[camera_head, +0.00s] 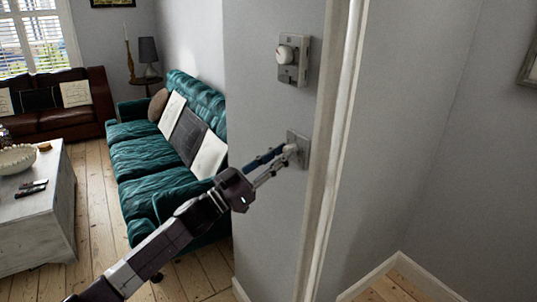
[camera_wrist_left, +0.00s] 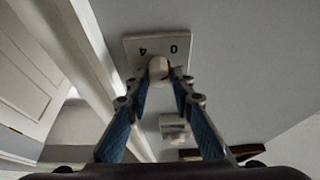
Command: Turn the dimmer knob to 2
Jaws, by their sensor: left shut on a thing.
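My left gripper (camera_head: 291,151) reaches in from the left and is shut on the knob, a fingertip on each side. In the head view the fingertips hide the knob, and its exact setting cannot be read. My right gripper is not in view.
A second wall control (camera_head: 292,76) with a round white knob sits above the dimmer. A white door frame (camera_head: 331,150) runs close to the right. A teal sofa (camera_head: 140,155), a whitish chest table (camera_head: 40,220) and a brown sofa (camera_head: 70,120) stand to the left.

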